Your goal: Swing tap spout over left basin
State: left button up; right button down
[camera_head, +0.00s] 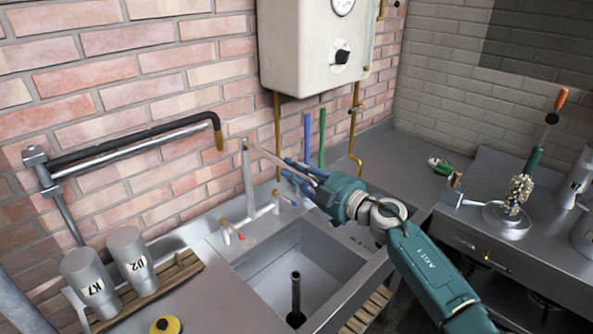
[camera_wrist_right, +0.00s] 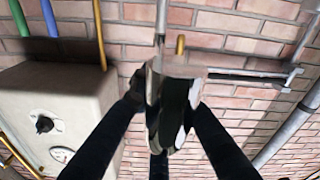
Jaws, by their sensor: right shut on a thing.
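The tap has a grey upright column (camera_head: 248,185) behind the sink. Its thin spout (camera_head: 275,158) runs from the column top to the right and toward me. My right gripper (camera_head: 300,172) is shut on the outer part of the spout, above the back of the sink. In the right wrist view, its dark fingers (camera_wrist_right: 165,105) close around a shiny metal piece (camera_wrist_right: 172,72). The one basin clearly in view (camera_head: 262,268) lies below, with a dark upright pipe (camera_head: 295,290) in it. My left gripper is not in view.
A black-and-steel wall arm (camera_head: 130,150) reaches from the left toward the tap column. Two metal cups (camera_head: 130,258) stand on a wooden rack at the left. A white boiler (camera_head: 310,50) hangs above. Blue and green pipes (camera_head: 321,138) rise behind my gripper.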

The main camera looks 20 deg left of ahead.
aim_at(317, 182)
jog(key=c, duration=1.6)
grip_release()
jog(key=shift+r, duration=0.35)
jog(key=shift+c, duration=0.2)
jog(key=shift+f, duration=0.15)
jog(key=shift+d, duration=0.45)
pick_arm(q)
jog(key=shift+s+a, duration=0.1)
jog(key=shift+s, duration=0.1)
pick_arm(e)
jog(key=v, duration=1.1)
jog(key=shift+s, duration=0.2)
jog(key=shift+a, duration=0.1)
